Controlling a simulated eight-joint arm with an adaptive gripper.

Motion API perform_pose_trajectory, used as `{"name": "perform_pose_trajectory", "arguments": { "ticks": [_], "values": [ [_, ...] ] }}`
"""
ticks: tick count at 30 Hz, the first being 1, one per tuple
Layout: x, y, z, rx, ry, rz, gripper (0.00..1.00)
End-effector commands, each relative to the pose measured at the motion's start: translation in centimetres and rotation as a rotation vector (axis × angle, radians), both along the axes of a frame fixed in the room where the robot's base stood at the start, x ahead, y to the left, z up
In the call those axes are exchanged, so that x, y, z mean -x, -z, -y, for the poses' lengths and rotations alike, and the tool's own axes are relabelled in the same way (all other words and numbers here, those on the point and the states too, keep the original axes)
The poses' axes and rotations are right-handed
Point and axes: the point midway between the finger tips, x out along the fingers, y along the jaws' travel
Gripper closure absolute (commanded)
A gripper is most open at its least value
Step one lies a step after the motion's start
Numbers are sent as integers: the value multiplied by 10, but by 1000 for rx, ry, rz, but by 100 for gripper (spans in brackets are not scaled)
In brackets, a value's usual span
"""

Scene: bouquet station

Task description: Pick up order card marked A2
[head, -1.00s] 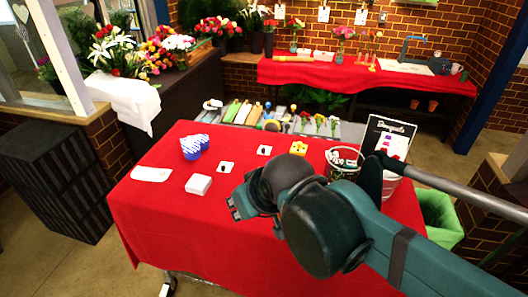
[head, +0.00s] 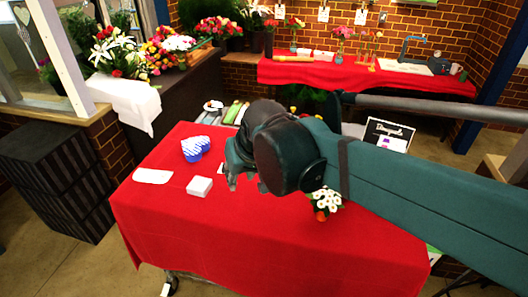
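No marking A2 can be read in this view. A small white card (head: 220,169) shows only as a sliver on the red table (head: 270,245), at the left side of my gripper. Other cards in the middle of the table are hidden behind my arm. My gripper (head: 233,182) hangs over the middle of the table, right of the sliver of card; its fingers are small and dark, and I cannot tell whether they are open or touch anything.
A white box (head: 199,186), a flat white sheet (head: 152,176) and a blue-and-white item (head: 195,148) sit on the table's left part. White flowers (head: 326,200) show below my arm. A Bouquets sign (head: 387,136) stands behind. The front of the table is clear.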

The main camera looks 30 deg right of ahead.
Motion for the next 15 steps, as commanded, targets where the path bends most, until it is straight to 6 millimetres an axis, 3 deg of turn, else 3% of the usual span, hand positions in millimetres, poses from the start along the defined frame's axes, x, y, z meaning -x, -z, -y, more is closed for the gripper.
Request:
{"name": "perform_pose_trajectory", "arguments": {
  "ticks": [15],
  "values": [
    [-75,-20,35,-39,116,-92,72]
  ]
}}
